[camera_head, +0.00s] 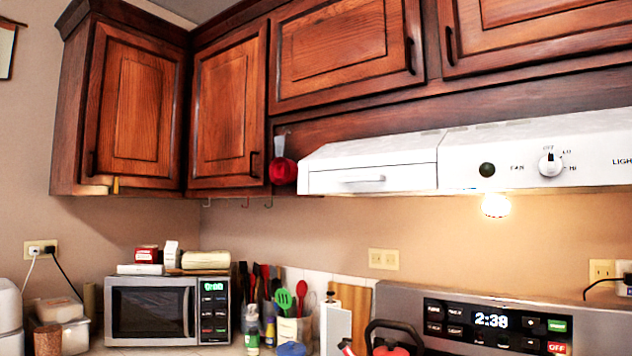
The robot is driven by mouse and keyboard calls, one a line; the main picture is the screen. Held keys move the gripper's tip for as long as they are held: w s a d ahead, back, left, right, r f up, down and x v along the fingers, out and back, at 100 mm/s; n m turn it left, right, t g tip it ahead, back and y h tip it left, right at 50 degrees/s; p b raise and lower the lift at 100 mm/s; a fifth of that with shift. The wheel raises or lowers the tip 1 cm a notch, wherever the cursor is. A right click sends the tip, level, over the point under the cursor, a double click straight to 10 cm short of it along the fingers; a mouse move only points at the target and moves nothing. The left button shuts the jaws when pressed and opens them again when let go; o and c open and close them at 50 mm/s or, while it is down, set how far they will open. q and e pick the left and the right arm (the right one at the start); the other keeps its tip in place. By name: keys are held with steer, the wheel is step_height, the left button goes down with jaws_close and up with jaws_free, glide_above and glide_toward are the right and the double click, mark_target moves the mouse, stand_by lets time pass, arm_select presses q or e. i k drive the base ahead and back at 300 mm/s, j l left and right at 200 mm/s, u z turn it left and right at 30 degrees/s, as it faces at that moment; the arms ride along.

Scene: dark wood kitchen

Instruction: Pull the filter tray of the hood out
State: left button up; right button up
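The white range hood (470,155) is mounted under the dark wood cabinets on the right. Its filter tray (340,178) is the white front panel at the hood's left end, with a thin horizontal handle (363,179). The tray's front looks flush with the hood, with a narrow seam between it and the control panel. A fan knob (550,164) and a dark round button sit to the right of the tray. Neither of my grippers is in view.
A lit bulb (496,205) hangs below the hood. A red cup-like utensil (283,171) hangs beside the hood's left end. Below are a microwave (150,311), a utensil holder, a kettle (393,340) and the stove panel (495,320). The space before the tray looks clear.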

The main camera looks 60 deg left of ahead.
mark_target(404, 179)
steer(key=u, duration=1.5)
